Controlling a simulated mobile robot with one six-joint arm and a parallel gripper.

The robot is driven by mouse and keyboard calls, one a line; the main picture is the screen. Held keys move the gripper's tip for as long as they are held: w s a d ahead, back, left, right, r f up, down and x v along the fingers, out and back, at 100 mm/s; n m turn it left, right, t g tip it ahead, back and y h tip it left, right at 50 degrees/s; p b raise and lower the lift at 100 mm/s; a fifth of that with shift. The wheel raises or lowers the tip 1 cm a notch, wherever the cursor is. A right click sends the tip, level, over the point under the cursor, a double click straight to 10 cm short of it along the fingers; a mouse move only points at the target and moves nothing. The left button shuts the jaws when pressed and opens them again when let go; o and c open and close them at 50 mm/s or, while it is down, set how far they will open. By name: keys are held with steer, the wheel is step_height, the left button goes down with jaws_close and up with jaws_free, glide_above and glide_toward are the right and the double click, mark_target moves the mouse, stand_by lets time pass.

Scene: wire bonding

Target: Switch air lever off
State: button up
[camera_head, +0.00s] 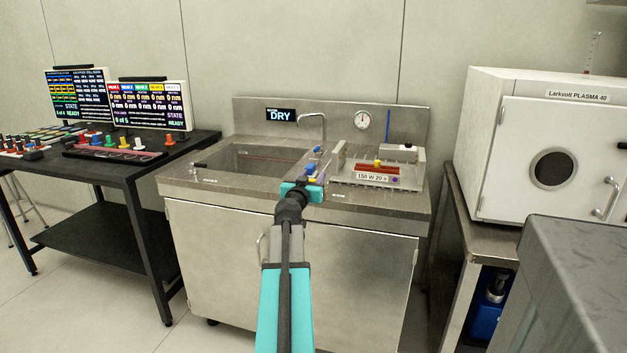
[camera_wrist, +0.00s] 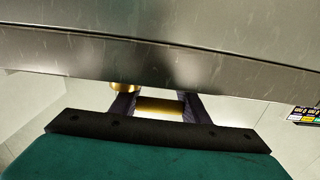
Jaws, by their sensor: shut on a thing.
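My gripper (camera_head: 312,182) reaches over the front edge of the sink counter, by a small label (camera_head: 340,195). In the wrist view my gripper (camera_wrist: 158,107) has its two dark fingers on either side of a brass-coloured bar (camera_wrist: 160,106), and is shut on it. The bar appears to be the air lever's handle. A round brass-coloured piece (camera_wrist: 126,87) shows just left of the fingers. The gripper hides most of the lever in the head view, so its angle cannot be told.
The steel sink (camera_head: 255,163) is left of my gripper, with a tap (camera_head: 312,117) and a display reading DRY (camera_head: 281,115) behind. A fixture with a red piece (camera_head: 375,170) stands to the right. A plasma machine (camera_head: 500,165) is further right.

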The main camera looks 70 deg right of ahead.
steer(key=o, duration=1.1)
steer(key=shift+c, duration=0.2)
steer(key=shift+a, duration=0.15)
steer(key=a+b, duration=0.2)
steer(key=a, duration=0.9)
steer(key=shift+s+f+b, duration=0.15)
steer(key=shift+s+b, duration=0.2)
steer(key=shift+s, duration=0.1)
steer(key=b, duration=0.3)
steer(key=shift+a+b, duration=0.3)
steer(key=shift+a, duration=0.1)
steer(key=a+b, duration=0.1)
steer(key=b, duration=0.3)
steer(key=shift+s+a, duration=0.1)
